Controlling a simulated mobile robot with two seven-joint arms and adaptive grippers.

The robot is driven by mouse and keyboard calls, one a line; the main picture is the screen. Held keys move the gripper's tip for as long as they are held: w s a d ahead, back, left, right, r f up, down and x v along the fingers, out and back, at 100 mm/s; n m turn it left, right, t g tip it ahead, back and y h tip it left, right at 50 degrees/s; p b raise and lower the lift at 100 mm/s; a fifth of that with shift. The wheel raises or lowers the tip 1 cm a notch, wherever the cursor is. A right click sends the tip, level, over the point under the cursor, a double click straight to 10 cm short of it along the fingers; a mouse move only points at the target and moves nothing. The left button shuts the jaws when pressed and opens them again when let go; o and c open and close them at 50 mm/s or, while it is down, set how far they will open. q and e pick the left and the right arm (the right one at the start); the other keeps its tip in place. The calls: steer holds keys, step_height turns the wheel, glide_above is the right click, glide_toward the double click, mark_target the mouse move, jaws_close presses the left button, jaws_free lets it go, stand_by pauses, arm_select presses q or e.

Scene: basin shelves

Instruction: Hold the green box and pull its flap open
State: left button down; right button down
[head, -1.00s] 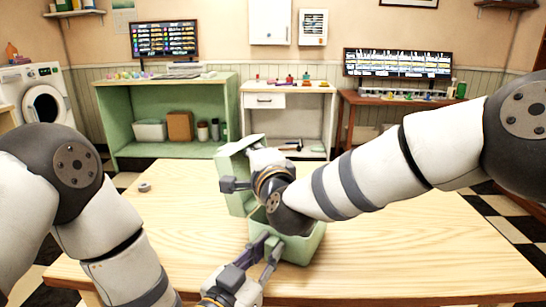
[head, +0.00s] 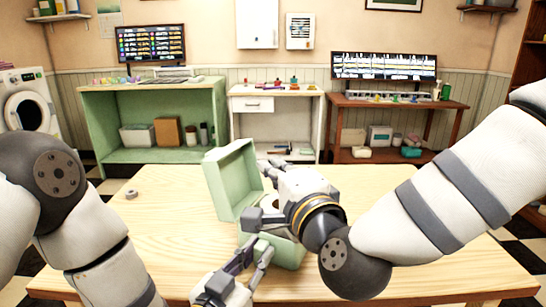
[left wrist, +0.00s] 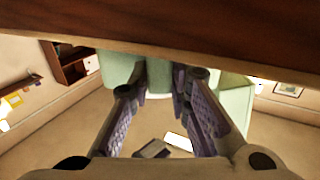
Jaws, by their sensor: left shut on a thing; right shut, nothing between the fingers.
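The pale green box (head: 291,254) stands on the wooden table in front of me. Its flap (head: 232,182) stands up, tilted open, at the box's far left side. My left gripper (head: 258,248) is shut on the near wall of the box. In the left wrist view its purple-padded fingers (left wrist: 165,98) reach the green box (left wrist: 238,97). My right gripper (head: 259,196) is shut and empty, above the box and just right of the flap. It and its wrist hide much of the box opening; I cannot tell whether it touches the flap.
The light wooden table (head: 420,210) is largely clear. A small grey ring (head: 131,194) lies at its left. Behind it stand a green shelf unit (head: 150,95), a white desk (head: 277,97) and a brown desk (head: 395,104).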

arm_select(q)
steer(key=shift+s+f, duration=0.1)
steer(key=shift+f, duration=0.2)
steer(key=c, duration=1.4)
jaws_free()
steer(key=shift+r, duration=0.15)
steer(key=shift+v, duration=4.45)
